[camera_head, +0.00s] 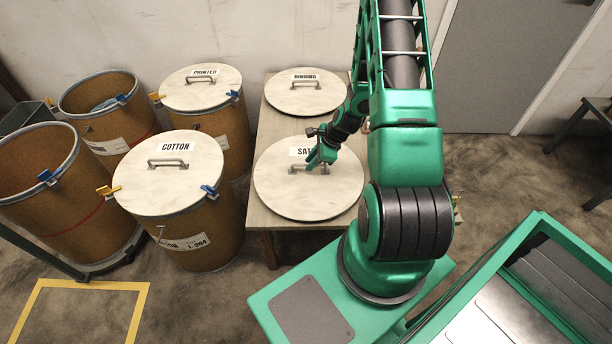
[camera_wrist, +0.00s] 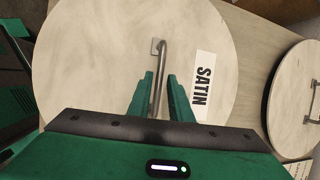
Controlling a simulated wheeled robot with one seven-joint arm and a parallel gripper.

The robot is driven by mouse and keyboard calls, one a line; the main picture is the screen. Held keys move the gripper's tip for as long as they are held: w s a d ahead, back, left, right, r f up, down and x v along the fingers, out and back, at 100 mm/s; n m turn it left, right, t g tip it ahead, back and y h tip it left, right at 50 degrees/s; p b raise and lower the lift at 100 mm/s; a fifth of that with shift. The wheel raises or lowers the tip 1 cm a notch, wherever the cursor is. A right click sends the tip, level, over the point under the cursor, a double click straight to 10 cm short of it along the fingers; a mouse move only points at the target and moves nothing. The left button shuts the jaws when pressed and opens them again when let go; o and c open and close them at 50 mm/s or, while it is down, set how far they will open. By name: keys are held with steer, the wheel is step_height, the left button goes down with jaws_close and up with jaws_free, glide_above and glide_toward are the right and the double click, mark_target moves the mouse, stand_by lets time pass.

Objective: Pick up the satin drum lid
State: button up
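The satin drum lid (camera_head: 270,191) is a pale round disc with a metal bar handle and a "SATIN" label, lying flat on a wooden table. In the wrist view the lid (camera_wrist: 95,55) fills much of the frame, with its label to the right of the handle (camera_wrist: 163,62). My gripper (camera_wrist: 161,76) is open, one green finger on each side of the handle's near part. A gap shows between the left finger and the bar. In the head view my gripper (camera_head: 317,160) is at the handle and hides part of the label and handle.
The binding lid (camera_head: 300,103) lies behind on the same table (camera_head: 262,135). To the left stand lidded drums marked cotton (camera_head: 165,195) and printed (camera_head: 200,100), and open drums (camera_head: 50,190). A dark-legged stand (camera_head: 590,125) is far right.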

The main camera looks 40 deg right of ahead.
steer(key=shift+x, duration=1.35)
steer(key=shift+r, duration=0.1)
jaws_close()
stand_by(0.3)
